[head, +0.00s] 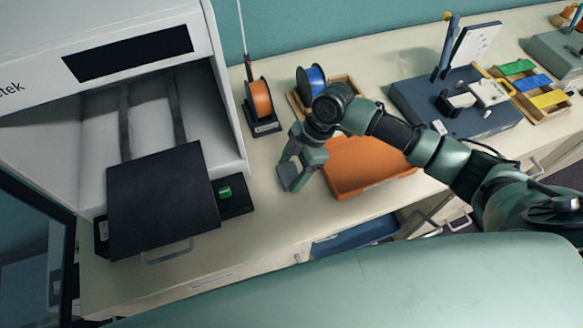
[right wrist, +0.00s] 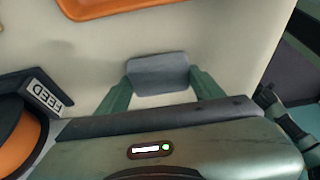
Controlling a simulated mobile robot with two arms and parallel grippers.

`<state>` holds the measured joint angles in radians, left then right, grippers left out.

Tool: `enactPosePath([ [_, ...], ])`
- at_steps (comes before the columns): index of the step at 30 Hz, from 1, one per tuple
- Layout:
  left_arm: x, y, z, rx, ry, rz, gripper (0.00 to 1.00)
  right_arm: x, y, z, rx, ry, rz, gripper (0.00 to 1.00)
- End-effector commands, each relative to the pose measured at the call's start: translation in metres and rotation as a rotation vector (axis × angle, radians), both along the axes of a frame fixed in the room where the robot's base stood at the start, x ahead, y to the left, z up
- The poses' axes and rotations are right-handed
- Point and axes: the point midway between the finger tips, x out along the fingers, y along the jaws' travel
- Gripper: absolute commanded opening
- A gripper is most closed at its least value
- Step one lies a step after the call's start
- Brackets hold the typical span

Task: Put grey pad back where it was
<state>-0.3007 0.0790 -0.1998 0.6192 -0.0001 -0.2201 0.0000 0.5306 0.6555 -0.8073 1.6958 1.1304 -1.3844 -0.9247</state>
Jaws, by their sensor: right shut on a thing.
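My right gripper (head: 293,170) is over the bench top, between the printer and the orange tray. It is shut on the grey pad (right wrist: 158,74), a flat slab with rounded corners held between the two green fingers. In the head view the pad (head: 287,177) is small and partly covered by the fingers. Pale bench surface shows around the pad in the right wrist view; I cannot tell how far above it the pad is. My left gripper is not in view.
The open printer (head: 225,105) has a dark plate (head: 160,200) jutting forward, with a small green block (head: 225,192) beside it. An orange spool (head: 261,99) and blue spool (head: 312,80) stand behind. The orange tray (head: 365,180) lies right of the gripper. Bare bench (head: 265,225) lies in front.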

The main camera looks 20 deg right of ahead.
Motion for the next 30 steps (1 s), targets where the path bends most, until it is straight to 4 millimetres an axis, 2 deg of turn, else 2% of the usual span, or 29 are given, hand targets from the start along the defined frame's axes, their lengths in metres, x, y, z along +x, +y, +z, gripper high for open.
enactPosePath([
  [11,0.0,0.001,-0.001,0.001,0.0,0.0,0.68,0.0,0.0,-0.006,0.001,-0.001,0.0,0.29],
  [12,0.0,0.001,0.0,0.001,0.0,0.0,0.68,0.0,0.0,-0.006,0.001,-0.001,0.0,0.75],
  [14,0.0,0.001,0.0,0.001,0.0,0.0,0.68,0.0,0.0,-0.006,0.001,-0.001,0.0,0.89],
  [23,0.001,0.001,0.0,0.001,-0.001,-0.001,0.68,0.0,0.0,-0.005,0.001,-0.001,0.0,0.89],
  [26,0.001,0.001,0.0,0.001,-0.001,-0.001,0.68,0.001,-0.001,0.0,0.0,-0.003,0.0,0.89],
  [30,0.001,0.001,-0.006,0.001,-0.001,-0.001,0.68,0.002,-0.01,0.018,0.0,-0.006,-0.001,0.89],
])
